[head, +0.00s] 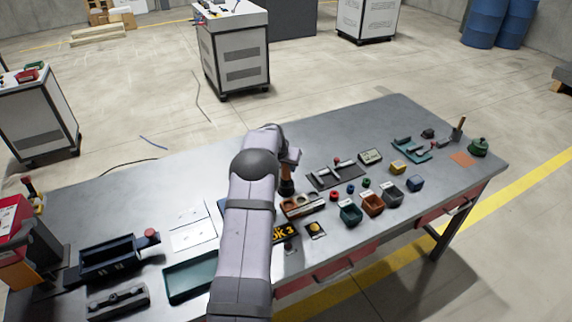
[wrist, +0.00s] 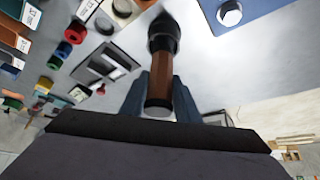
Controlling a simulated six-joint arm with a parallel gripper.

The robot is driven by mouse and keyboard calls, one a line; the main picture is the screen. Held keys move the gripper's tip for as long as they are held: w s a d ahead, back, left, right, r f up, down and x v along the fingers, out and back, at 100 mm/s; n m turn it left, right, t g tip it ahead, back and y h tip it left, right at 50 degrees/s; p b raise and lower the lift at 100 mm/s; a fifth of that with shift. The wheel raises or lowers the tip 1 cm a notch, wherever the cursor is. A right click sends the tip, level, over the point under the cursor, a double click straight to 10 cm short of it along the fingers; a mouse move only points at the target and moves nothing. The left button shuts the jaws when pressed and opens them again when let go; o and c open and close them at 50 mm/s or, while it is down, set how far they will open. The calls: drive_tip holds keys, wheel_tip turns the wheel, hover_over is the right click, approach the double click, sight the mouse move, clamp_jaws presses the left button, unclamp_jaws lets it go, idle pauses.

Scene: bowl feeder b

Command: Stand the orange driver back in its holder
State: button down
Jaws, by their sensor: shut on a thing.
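The orange driver (wrist: 156,88), with an orange-brown handle and dark ends, is held between the two fingers of my gripper (wrist: 163,98) in the wrist view. In the head view the driver (head: 286,184) hangs roughly upright under my gripper (head: 290,164), just behind a tan block with round holes, which looks like the holder (head: 299,208). The block also shows at the top left of the wrist view (wrist: 92,8). The driver appears apart from the block. My arm hides part of the table left of it, and the driver's far end is not clear.
Small bins (head: 373,206) and coloured rings (head: 334,196) stand right of the block. A yellow-lettered dark box (head: 286,236) is in front. A green tray (head: 190,282) lies at left. Bare table stretches behind my gripper.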

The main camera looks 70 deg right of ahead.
drive_tip(key=shift+d+f, duration=0.1)
drive_tip(key=c, duration=1.4)
unclamp_jaws()
drive_tip(key=shift+o, duration=0.2)
drive_tip(key=shift+r, duration=0.25)
drive_tip(key=shift+a+r, duration=0.2)
drive_tip(key=shift+a, duration=0.05)
drive_tip(key=b+v, duration=0.4)
drive_tip(key=v, duration=0.7)
drive_tip(key=shift+a, duration=0.15)
drive_tip(key=shift+r, duration=0.1)
